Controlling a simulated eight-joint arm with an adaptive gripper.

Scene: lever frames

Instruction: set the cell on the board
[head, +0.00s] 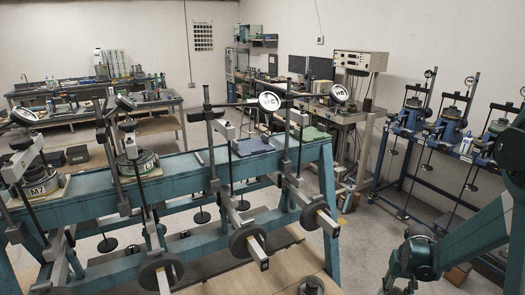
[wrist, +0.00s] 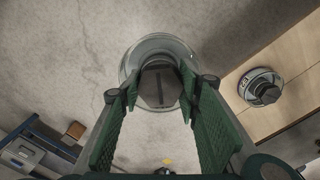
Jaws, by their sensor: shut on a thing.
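In the wrist view my gripper (wrist: 160,92) has its two green ribbed fingers on either side of the dark top of a round cell (wrist: 135,68) with a clear rim. The cell hangs over bare concrete floor. In the head view my arm is at the lower right, and its fingers and the held cell are cut off below. On the teal bench, a flat blue board (head: 252,147) and a green board (head: 318,133) lie bare under lever frames. A cell marked M7 (head: 40,182) and another cell (head: 137,163) sit on pale boards at the left.
A further cell (wrist: 260,86) stands on a wooden surface at the right of the wrist view. Lever frames (head: 286,150) with dials, beams and round weights rise along the teal bench (head: 190,165). A blue rack (head: 425,165) with several loading frames stands at the right. Concrete floor between is open.

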